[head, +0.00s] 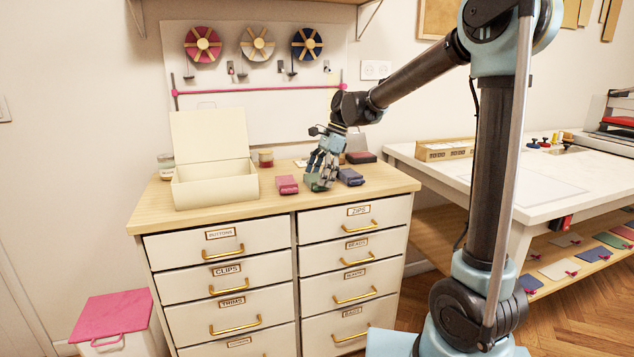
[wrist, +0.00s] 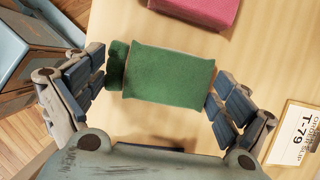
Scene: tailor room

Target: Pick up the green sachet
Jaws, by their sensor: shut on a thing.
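The green sachet (wrist: 168,76) lies between the two fingers of my gripper (wrist: 157,85) in the wrist view, with its gathered end by the left finger. The fingers are closed against its two ends. A blue sachet (head: 350,177) lies just right.
An open cream box (head: 215,188) stands on the left of the cabinet top (head: 385,183). Jars (head: 266,158) and a dark red item (head: 361,157) stand at the back. A card marked T-79 (wrist: 297,135) lies right in the wrist view. A white table (head: 520,190) is at right.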

